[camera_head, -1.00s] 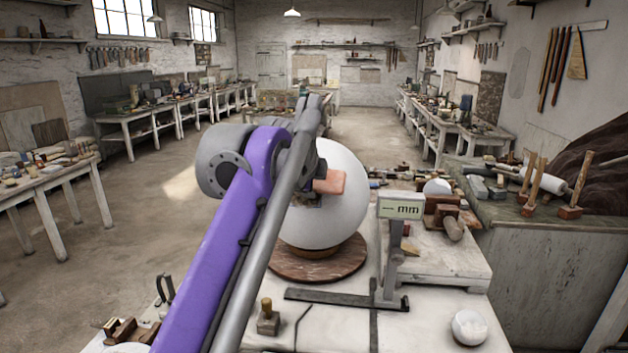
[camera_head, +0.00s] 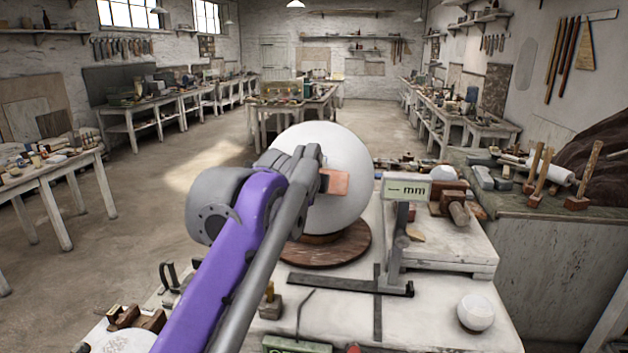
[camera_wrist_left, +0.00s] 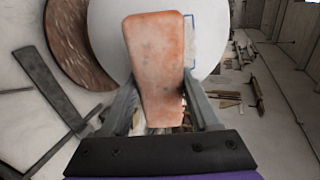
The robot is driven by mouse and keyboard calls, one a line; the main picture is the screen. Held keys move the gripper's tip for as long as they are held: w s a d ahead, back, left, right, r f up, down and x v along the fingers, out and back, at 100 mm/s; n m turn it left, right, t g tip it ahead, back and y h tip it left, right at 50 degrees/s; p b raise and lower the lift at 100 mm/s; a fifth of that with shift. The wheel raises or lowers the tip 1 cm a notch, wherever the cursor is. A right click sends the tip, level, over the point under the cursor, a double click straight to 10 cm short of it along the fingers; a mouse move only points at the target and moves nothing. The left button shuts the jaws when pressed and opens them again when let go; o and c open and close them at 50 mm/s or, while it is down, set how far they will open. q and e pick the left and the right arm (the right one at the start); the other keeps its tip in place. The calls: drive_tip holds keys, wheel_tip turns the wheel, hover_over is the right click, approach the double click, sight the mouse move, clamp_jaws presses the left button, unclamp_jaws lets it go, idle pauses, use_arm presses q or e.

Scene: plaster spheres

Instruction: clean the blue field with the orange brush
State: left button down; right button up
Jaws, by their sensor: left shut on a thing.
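The orange brush (camera_head: 336,182) is a flat, block-like piece, held in my left gripper (camera_head: 324,181) in front of the large white sphere (camera_head: 340,145). In the left wrist view the brush (camera_wrist_left: 155,60) sits between the two jaws with its broad, grey-smudged face showing. Part of the blue field's outline (camera_wrist_left: 193,18) shows on the sphere just right of the brush; the rest is hidden behind it. I cannot tell whether the brush touches the sphere. The sphere rests on a round wooden base (camera_head: 345,250). My right gripper is not in view.
A gauge with an "mm" sign (camera_head: 407,190) stands close right of the sphere. A small white ball (camera_head: 475,312) lies at the table's front right. A dark flat metal bar (camera_head: 340,284) lies in front of the base. Small tools lie front left.

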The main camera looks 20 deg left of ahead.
use_arm(q)
drive_tip(key=shift+w+a+f, duration=0.2)
drive_tip(key=shift+w, duration=0.25)
idle(0.4)
drive_tip(key=shift+s+a, duration=0.15)
drive_tip(key=shift+a, duration=0.25)
drive_tip(key=shift+s+a+r, duration=0.1)
drive_tip(key=shift+s+a, duration=0.05)
drive_tip(key=shift+a, duration=0.5)
